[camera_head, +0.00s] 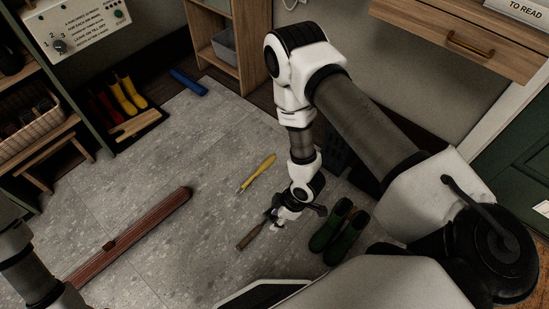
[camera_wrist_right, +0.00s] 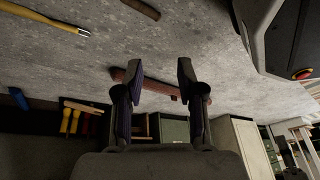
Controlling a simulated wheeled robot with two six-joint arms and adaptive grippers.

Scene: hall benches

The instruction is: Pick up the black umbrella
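I cannot make out a black umbrella in either view. My right gripper (camera_head: 279,219) hangs low over the grey floor in the head view. In the right wrist view its two dark fingers (camera_wrist_right: 158,82) stand apart with nothing between them. A short brown stick-like thing (camera_head: 249,238) lies on the floor just left of the gripper in the head view; a brown piece (camera_wrist_right: 138,8) shows at the top of the wrist view. A yellow-handled thing (camera_head: 259,172) lies farther back. My left arm shows at the left edge, but its gripper is out of frame.
Green boots (camera_head: 334,235) stand right of the gripper. A long red-brown bar (camera_head: 140,229) lies on the floor to the left. A blue thing (camera_head: 188,82) lies near the wooden shelf (camera_head: 245,45). Yellow boots (camera_head: 126,95) stand on a dark tray. The middle floor is mostly clear.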

